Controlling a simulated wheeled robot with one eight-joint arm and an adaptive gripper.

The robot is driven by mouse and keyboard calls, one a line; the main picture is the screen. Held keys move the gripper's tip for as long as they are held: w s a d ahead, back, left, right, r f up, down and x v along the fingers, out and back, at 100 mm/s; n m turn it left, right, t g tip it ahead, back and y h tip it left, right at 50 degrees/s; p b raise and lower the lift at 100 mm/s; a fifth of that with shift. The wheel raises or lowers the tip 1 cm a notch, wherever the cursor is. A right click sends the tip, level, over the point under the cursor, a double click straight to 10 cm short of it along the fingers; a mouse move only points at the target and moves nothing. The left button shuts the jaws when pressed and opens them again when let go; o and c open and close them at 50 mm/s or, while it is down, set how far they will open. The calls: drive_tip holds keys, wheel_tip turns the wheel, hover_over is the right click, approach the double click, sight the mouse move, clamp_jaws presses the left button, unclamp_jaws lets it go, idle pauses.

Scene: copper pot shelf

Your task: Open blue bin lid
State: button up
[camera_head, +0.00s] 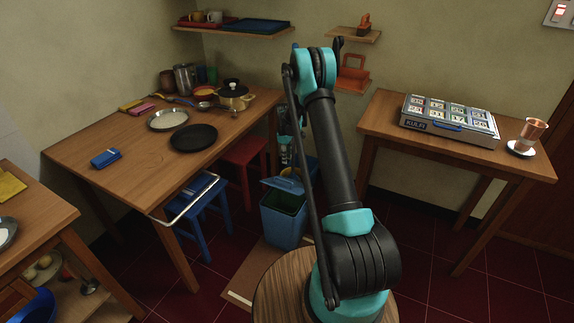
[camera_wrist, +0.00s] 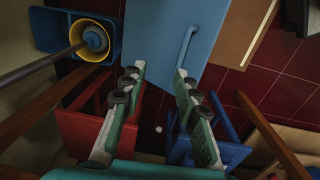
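The blue bin (camera_head: 284,225) stands on the floor at the centre of the head view. Its lid (camera_head: 282,185) is raised at a tilt, and the dark green inside shows below it. In the wrist view the lid (camera_wrist: 150,35) is a flat blue panel with a curved blue handle (camera_wrist: 186,42). My gripper (camera_head: 285,160) points down just above the lid, partly behind my arm. In the wrist view my gripper (camera_wrist: 158,74) is open and empty, its fingertips either side of the panel's lower part. Whether they touch it cannot be told.
A red stool (camera_head: 244,152) and a blue stool (camera_head: 207,217) stand left of the bin, by the wooden table (camera_head: 112,187). A brown mat (camera_head: 252,268) lies around the bin.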

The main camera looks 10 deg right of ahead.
drive_tip(key=shift+s+r, duration=0.15)
drive_tip(key=shift+r, duration=2.2)
drive_tip(key=shift+a, duration=0.1)
drive_tip(key=c, duration=0.3)
drive_tip(key=shift+s+a+f+n, duration=0.1)
drive_tip(key=shift+f+n, duration=0.1)
drive_tip(key=shift+n, duration=0.2)
drive_tip(key=shift+c, duration=1.1)
drive_tip(key=shift+s+a+f+n, duration=0.15)
drive_tip(key=shift+f+n, duration=0.1)
drive_tip(key=shift+n, duration=0.45)
clamp_jaws()
drive_tip(key=n, duration=1.6)
hover_over(282, 186)
wheel_tip(282, 186, down, 5)
drive_tip(key=f, duration=1)
drive_tip(key=shift+a, duration=0.2)
